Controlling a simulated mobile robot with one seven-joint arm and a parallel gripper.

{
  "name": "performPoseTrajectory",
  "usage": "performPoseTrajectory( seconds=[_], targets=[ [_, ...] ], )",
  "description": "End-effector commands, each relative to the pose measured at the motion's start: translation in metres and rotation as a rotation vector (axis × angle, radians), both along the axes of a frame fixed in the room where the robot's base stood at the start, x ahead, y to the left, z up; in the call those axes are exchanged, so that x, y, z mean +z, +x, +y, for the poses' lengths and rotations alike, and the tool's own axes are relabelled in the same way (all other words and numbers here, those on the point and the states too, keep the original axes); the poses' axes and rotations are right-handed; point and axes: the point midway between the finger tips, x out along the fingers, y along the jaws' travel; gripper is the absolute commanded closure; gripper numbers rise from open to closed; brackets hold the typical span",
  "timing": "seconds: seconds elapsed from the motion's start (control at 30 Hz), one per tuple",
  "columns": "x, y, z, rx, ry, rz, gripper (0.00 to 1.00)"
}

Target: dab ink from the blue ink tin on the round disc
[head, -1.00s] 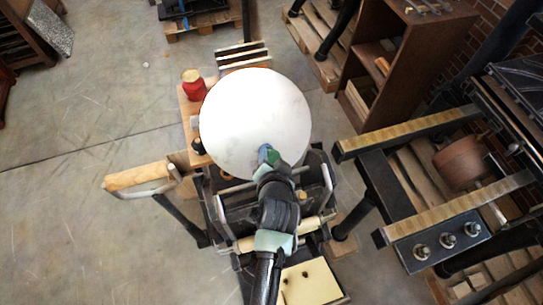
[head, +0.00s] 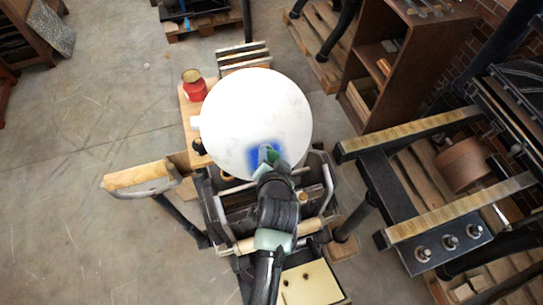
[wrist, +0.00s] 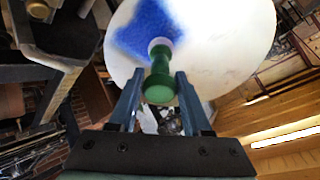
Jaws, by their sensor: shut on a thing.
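The round white disc (head: 240,105) is tilted on the press in the head view and fills the top of the wrist view (wrist: 235,30). A blue ink patch (head: 251,158) marks its lower part; it also shows in the wrist view (wrist: 150,22). My gripper (wrist: 158,82) is shut on a green-handled dabber (wrist: 158,90) with a pale end against or very near the disc, at the blue patch. In the head view my gripper (head: 268,160) is over the disc's lower edge. A red tin (head: 194,86) stands left of the disc. I cannot make out a blue ink tin.
A wooden-handled lever (head: 140,175) sticks out left of the press. A pale yellow sheet (head: 312,285) lies at the bottom. A larger press with wooden rails (head: 460,208) stands at right, a brown cabinet (head: 415,60) behind it. Open floor is at left.

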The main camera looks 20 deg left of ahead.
Motion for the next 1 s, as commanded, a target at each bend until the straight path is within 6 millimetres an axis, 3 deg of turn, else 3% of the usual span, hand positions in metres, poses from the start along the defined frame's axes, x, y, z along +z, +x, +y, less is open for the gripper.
performPoseTrajectory(
  seconds=[0.37,1.0],
  targets=[
    [-0.001,0.0,0.0,0.0,0.0,0.0,1.0],
    [0.045,-0.027,-0.018,-0.001,0.001,-0.002,1.0]
  ],
)
